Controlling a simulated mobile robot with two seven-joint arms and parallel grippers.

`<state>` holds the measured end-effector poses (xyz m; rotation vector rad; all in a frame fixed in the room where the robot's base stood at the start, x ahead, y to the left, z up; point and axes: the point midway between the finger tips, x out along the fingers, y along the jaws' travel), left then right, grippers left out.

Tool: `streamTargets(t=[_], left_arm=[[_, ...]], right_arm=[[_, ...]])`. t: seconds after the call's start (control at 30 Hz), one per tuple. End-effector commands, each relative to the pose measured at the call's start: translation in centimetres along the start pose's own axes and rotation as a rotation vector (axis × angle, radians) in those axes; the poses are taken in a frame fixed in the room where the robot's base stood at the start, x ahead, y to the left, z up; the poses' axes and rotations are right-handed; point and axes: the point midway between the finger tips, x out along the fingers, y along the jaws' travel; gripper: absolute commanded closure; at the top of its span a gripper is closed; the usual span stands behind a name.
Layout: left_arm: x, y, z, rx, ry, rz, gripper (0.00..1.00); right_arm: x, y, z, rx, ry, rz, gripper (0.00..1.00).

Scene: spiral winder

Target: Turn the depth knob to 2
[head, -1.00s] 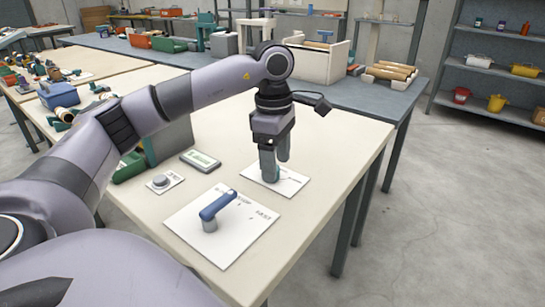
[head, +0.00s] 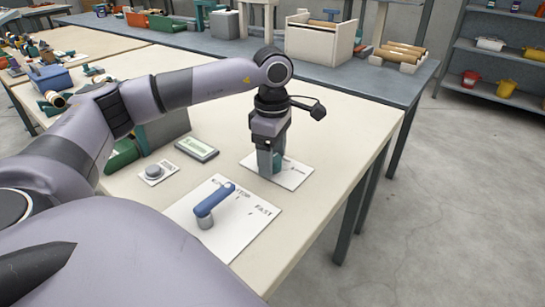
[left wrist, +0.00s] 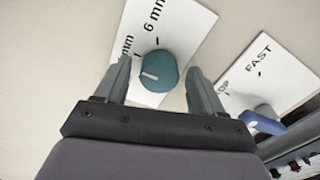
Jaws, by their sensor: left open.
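The depth knob is a round teal knob (left wrist: 158,72) with a white pointer line, on a white plate (left wrist: 184,42). In the left wrist view its pointer line aims to the left of the picture. A "6 mm" mark and a partly hidden "mm" mark show beside it. In the head view the knob (head: 279,163) is partly hidden by my left gripper (head: 271,165), which points down over the plate. In the left wrist view the open fingers of my left gripper (left wrist: 158,82) stand on either side of the knob, with a gap on both sides. My right gripper is not in view.
A plate (head: 240,228) with a blue crank (head: 213,203) and "FAST" lettering lies in front of the knob. A grey button (head: 153,171) and a green display (head: 196,149) stand to the left. The table's right side is bare.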

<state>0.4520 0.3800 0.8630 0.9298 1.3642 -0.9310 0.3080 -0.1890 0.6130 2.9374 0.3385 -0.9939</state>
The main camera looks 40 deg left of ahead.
Motion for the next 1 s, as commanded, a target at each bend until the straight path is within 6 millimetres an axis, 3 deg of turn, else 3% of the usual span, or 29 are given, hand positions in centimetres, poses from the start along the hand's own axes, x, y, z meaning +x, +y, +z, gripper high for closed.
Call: streamTargets(t=[0.33,0.5,1.0], left_arm=[[0.50,0.01,0.01,0.000,-0.001,0.001,0.35],[0.48,0.01,0.01,0.000,-0.001,0.001,0.88],[0.39,0.00,0.01,-0.113,0.000,0.000,0.87]], right_arm=[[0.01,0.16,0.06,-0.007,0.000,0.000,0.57],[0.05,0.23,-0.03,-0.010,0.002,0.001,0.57],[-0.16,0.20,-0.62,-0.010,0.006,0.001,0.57]])
